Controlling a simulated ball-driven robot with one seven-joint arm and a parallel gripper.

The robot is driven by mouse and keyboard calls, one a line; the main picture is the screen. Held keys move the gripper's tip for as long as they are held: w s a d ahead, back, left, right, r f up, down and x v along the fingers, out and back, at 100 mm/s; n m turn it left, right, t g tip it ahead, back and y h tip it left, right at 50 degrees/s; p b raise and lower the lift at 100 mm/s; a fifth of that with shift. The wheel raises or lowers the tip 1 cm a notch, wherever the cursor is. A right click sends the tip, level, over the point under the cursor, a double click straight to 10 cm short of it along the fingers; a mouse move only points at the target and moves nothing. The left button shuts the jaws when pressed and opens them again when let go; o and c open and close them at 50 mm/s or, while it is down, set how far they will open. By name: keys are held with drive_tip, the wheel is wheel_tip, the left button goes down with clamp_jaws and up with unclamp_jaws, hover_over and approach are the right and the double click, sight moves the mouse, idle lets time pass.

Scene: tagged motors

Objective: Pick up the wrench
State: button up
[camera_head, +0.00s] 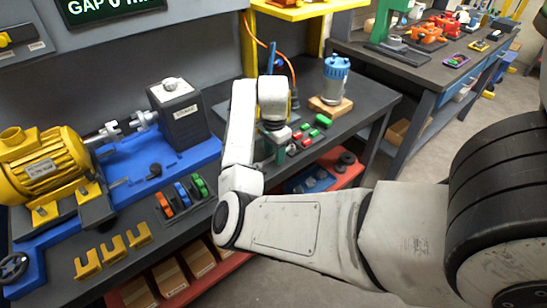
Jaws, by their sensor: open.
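My arm reaches from the right across the front of the dark workbench (371,108). Its end, my gripper (281,154), points down over the bench's front part, close to small red and green blocks (311,133). The fingers are small and partly hidden by the wrist, and I see nothing held between them. I cannot make out a wrench for certain. Part of the bench behind the arm is hidden.
A yellow motor (43,165) and a dark grey block (180,115) stand on a blue base at left. Yellow U-shaped pieces (113,250) lie in front. A blue-grey cylinder (336,80) stands on a wooden block behind right. A second bench (430,68) stands at right.

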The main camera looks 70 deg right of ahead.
drive_tip(key=shift+c, duration=0.2)
clamp_jaws()
drive_tip(key=shift+r, duration=0.1)
idle(0.5)
